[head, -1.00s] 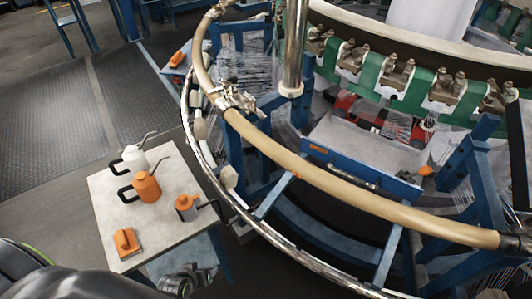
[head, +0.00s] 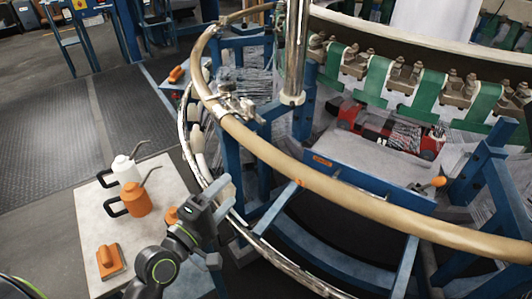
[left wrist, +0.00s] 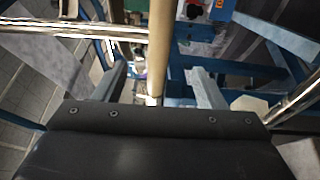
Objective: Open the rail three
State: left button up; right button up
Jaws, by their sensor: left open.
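A tan curved rail (head: 335,188) runs around the loom, with a metal clamp fitting (head: 236,106) on it beside the upright steel post. I cannot tell which section is rail three. My left gripper (head: 224,222) is open and empty, left of and below the rail, near the lower silver hoop. In the left wrist view, the fingers of my left gripper (left wrist: 160,78) are spread apart, and the tan rail (left wrist: 159,45) appears in the gap between them, beyond the fingertips. I see no contact with it. My right gripper is out of view.
The steel post (head: 295,50) stands behind the rail. Blue frame beams (head: 402,262) fill the lower right.

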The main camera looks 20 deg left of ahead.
aim_at(261, 157)
pick_arm(q)
jog(key=p+x, duration=0.1)
jog(key=x, duration=1.6)
jog(key=shift+d+f+p, duration=0.1)
jog(key=shift+p, duration=0.3)
jog(key=shift+c, duration=0.5)
